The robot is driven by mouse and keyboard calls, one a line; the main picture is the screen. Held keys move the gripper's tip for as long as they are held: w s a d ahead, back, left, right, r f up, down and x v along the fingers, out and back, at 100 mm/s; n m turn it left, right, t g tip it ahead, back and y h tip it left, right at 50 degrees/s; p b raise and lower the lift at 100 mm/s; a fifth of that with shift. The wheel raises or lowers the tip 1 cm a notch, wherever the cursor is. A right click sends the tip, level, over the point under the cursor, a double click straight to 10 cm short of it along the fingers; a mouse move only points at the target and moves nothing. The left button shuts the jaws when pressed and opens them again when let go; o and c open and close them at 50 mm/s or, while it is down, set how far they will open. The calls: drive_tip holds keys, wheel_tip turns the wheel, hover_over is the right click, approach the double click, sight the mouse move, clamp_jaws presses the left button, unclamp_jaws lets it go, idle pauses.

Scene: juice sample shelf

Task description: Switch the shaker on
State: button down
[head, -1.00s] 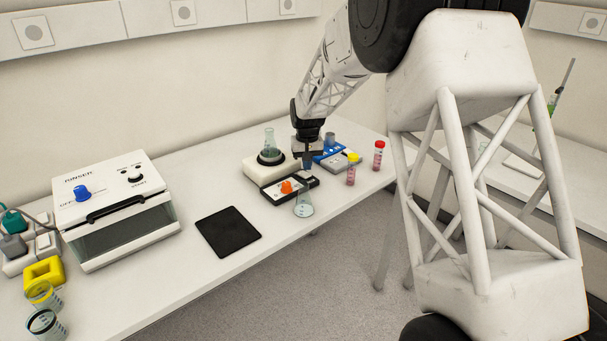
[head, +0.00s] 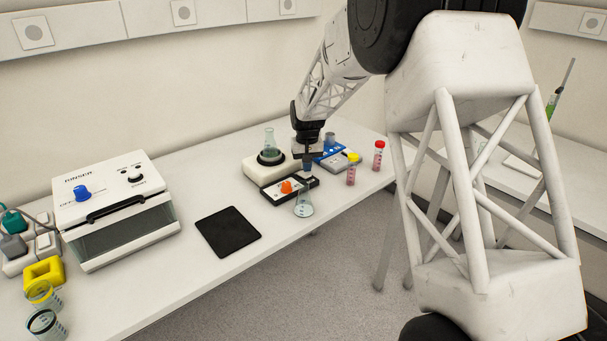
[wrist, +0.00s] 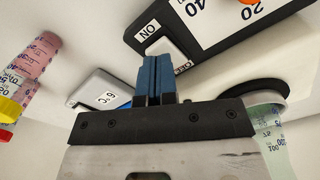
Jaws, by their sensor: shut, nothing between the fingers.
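The shaker (head: 262,173) is a white box on the bench. A flask (head: 269,141) stands on its round black top. Its dark and white front panel (head: 268,193) has an orange knob (head: 287,187). In the wrist view, the panel (wrist: 205,28) shows numbers, an ON label (wrist: 148,28) and a partly covered OFF label (wrist: 183,68). My gripper (head: 307,168) is over the right end of this panel. Its blue fingers (wrist: 156,65) are shut and empty, in line with the switch between the labels. They hide much of the switch; its position and any contact are unclear.
A loose flask (head: 304,205) stands in front of the panel. Yellow-capped (head: 352,169) and red-capped (head: 378,156) tubes stand to the right. A blue and grey device (head: 340,158) is close behind my gripper. A black mat (head: 228,232) and the rinser (head: 118,208) are left.

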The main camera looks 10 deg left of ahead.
sight(307, 175)
drive_tip(key=shift+f, duration=1.05)
idle(0.9)
drive_tip(key=shift+r, duration=0.1)
drive_tip(key=shift+r, duration=3.4)
